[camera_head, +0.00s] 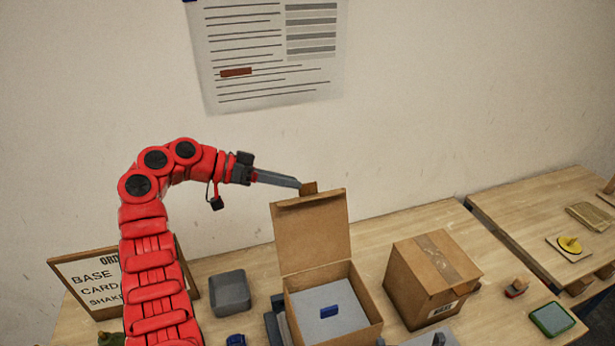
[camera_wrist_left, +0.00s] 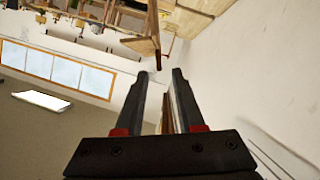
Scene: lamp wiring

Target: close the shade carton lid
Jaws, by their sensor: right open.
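The shade carton (camera_head: 367,307) is an open brown box on the table in the head view. Its lid (camera_head: 312,235) stands upright at the back, with a small tab (camera_head: 309,188) on its top edge. A grey insert (camera_head: 318,298) with a small blue block (camera_head: 329,311) lies inside. My left gripper (camera_head: 298,183) is at the tab, coming from the left; I cannot tell whether it touches. In the left wrist view its fingers (camera_wrist_left: 158,78) are apart, with a thin brown strip (camera_wrist_left: 173,112) showing near the right finger. My right gripper is not in view.
A closed, taped carton (camera_head: 430,277) stands right of the open one. A grey tray (camera_head: 230,292) and a framed order sign (camera_head: 85,275) are on the left. A second table (camera_head: 530,205) is at the right. The wall is close behind the table.

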